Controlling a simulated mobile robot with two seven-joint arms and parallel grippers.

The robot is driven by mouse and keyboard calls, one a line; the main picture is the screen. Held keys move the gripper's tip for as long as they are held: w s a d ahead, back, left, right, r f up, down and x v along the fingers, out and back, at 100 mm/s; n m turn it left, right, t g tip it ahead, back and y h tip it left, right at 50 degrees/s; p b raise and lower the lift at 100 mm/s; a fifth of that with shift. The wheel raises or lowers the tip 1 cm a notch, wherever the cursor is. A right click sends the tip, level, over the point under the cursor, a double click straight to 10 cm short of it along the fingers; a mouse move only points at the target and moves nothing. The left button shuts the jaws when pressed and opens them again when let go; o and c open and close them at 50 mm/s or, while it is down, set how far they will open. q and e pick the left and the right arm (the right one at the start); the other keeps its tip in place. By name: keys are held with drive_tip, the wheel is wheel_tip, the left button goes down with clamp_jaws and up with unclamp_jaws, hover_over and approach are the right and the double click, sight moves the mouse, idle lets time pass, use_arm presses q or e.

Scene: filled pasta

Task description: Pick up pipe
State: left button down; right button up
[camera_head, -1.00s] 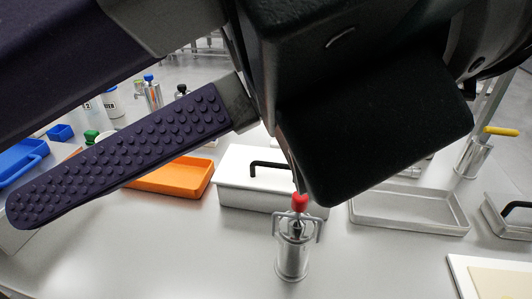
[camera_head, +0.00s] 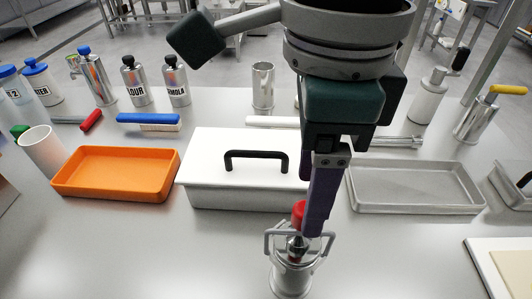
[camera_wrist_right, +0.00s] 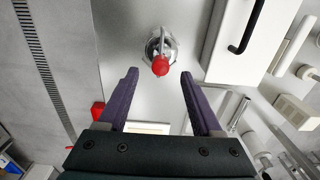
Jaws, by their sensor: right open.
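No item is clearly recognisable as the pipe; the likeliest is the upright metal dispenser (camera_head: 291,278) with two side handles and a red knob (camera_head: 298,208), at the front middle of the table. My right gripper (camera_head: 314,222) points down at it, seen nearly edge-on, with a purple finger partly covering the knob. In the right wrist view, the two purple fingers are apart and empty, and the dispenser (camera_wrist_right: 153,44) with its red knob (camera_wrist_right: 160,66) lies ahead between the fingertip lines. Contact is not visible. My left gripper is not in view.
A white lidded box (camera_head: 215,190) with a black handle stands just behind the dispenser. An orange tray (camera_head: 110,190) is at left, a grey tray (camera_head: 415,190) at right. Bottles and tools line the back. The front-left table is clear; a pale board (camera_head: 480,262) lies front right.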

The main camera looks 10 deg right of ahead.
wheel_tip(320, 180, down, 5)
drive_tip(key=shift+a+r, duration=0.1)
drive_tip(key=shift+r, duration=0.1)
drive_tip(key=shift+c, duration=0.4)
clamp_jaws()
drive_tip(key=shift+r+p, duration=0.1)
drive_tip(key=shift+p, duration=0.2)
idle(0.6)
